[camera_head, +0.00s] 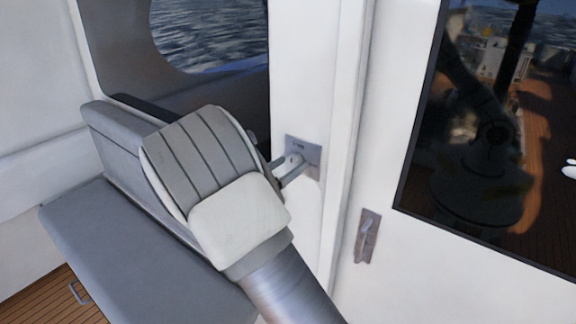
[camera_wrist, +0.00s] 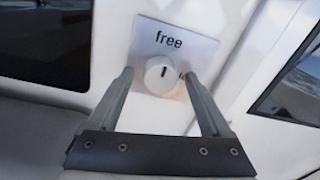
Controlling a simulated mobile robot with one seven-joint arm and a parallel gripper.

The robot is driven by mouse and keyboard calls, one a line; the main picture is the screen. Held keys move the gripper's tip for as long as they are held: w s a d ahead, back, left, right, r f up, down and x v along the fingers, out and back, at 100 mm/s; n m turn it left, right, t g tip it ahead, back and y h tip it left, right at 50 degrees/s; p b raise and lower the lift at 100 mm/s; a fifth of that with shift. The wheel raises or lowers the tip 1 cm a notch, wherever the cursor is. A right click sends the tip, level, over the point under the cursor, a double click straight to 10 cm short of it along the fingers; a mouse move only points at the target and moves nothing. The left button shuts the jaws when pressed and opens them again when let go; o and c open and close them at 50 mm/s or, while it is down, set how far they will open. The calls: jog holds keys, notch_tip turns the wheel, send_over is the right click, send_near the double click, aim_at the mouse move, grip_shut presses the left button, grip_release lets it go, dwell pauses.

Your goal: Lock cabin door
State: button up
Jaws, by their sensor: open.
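The lock plate (camera_head: 304,146) is a small metal plate on the white door frame, right of my gripper in the head view. In the wrist view the lock plate (camera_wrist: 200,52) reads "free" above a round light knob (camera_wrist: 162,74) with a short dark upright mark. My gripper (camera_head: 294,169) is open in front of the plate. In the wrist view its two fingers (camera_wrist: 157,76) stand on either side of the knob, apart from it. Whether the fingertips touch the plate I cannot tell. The white cabin door (camera_head: 376,135) carries a metal handle (camera_head: 367,237) lower right.
A grey cushioned bench (camera_head: 130,250) lies left of and below my arm. A dark window (camera_head: 490,130) on the right reflects a wooden deck. A rounded window (camera_head: 212,35) at upper left shows water. Wooden floor (camera_head: 45,300) shows at lower left.

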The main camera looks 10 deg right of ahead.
grip_shut()
dwell(0.3)
